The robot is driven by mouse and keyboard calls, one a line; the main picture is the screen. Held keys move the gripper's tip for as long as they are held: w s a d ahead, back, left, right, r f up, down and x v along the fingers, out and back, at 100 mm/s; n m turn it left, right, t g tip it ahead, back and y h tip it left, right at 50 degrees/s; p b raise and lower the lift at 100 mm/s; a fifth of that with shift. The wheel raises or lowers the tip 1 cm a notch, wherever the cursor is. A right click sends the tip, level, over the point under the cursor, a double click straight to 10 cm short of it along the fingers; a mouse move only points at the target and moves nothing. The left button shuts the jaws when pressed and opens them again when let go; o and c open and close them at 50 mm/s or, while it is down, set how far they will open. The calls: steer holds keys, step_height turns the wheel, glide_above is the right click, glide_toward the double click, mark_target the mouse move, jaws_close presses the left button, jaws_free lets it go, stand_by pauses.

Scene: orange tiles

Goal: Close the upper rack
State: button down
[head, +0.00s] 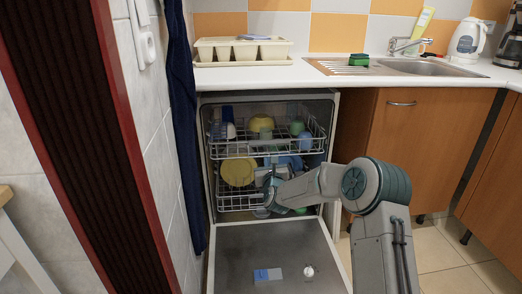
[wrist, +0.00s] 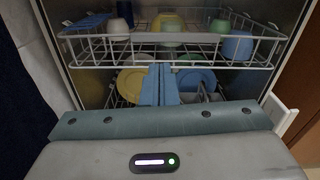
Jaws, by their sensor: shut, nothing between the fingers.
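The dishwasher stands open, its door (head: 275,262) folded down flat toward me. The upper rack (head: 228,152) is a white wire basket with cups and bowls in it. It also shows across the top of the wrist view (wrist: 190,38). Its front edge appears close to the front of the cavity; I cannot tell exactly how far out it is. My gripper (head: 268,186) is at the dishwasher opening, below the upper rack and in front of the lower rack. In the wrist view its blue-grey fingers (wrist: 160,86) are together, empty, with the tips just below the upper rack's front.
The lower rack (head: 238,203) holds a yellow plate (head: 238,171) and other dishes. A white counter (head: 300,75) runs above, with a sink (head: 430,67) at right. A wooden cabinet (head: 410,145) stands right of the dishwasher. A dark blue cloth (head: 182,130) hangs at left.

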steer(key=a+m, duration=0.1)
steer(key=b, duration=0.3)
glide_toward(260, 141)
steer(key=x, duration=0.5)
steer(key=shift+w+f, duration=0.15)
steer(key=shift+f, duration=0.05)
steer(key=shift+x, duration=0.75)
steer(key=shift+w, duration=0.1)
steer(key=shift+x, duration=0.75)
steer(key=shift+a+r+p+x, duration=0.15)
steer(key=shift+p+x, duration=0.3)
steer(key=shift+x, duration=0.3)
steer(key=shift+a+r+p+x, duration=0.1)
steer(key=shift+p+x, duration=0.3)
steer(key=shift+x, duration=0.3)
steer(key=shift+d+r+p, duration=0.15)
steer(key=shift+r+p, duration=0.1)
steer(key=shift+p, duration=0.15)
